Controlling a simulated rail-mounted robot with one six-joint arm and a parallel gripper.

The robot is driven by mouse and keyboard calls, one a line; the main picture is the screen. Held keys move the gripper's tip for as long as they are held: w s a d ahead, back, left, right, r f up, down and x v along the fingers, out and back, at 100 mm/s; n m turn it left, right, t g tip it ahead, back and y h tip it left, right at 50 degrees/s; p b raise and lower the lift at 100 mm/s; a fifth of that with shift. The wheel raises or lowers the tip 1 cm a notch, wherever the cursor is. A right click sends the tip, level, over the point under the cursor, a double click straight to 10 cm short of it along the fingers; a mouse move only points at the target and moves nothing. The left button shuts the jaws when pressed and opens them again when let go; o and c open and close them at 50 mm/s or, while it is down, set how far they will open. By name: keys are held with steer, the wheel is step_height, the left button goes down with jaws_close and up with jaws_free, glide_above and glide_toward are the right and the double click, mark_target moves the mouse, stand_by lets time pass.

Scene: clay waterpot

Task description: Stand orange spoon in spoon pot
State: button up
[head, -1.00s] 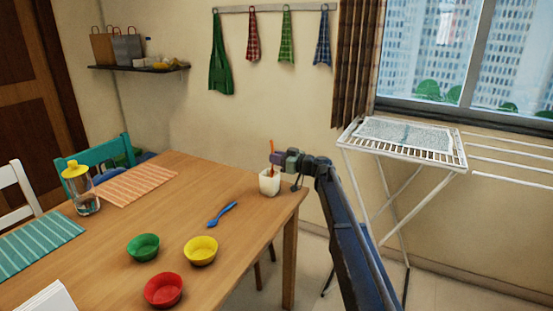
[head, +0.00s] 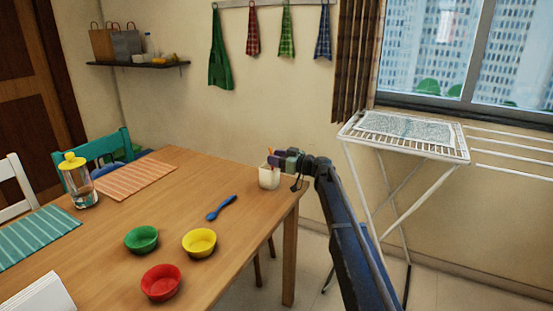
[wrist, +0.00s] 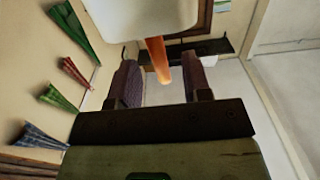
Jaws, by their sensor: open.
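The cream spoon pot (head: 268,179) stands upright near the right end of the wooden table. The orange spoon (wrist: 158,62) stands in it, with its end sticking out of the mouth; only a small orange tip shows in the head view (head: 270,151). The part inside the pot is hidden. My gripper (head: 273,161) is at the pot's mouth. In the wrist view its two purple fingers (wrist: 159,82) are open, one on each side of the spoon, with gaps between. The pot (wrist: 140,14) fills the top of that view.
A blue spoon (head: 221,207) lies on the table (head: 200,180) to the left of the pot. Green (head: 141,240), yellow (head: 199,243) and red (head: 161,283) bowls stand nearer. A white drying rack (head: 400,140) stands right of my arm.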

steer(key=shift+d, duration=0.1)
steer(key=v, duration=1)
steer(key=shift+s+d, duration=0.15)
steer(key=shift+d, duration=0.15)
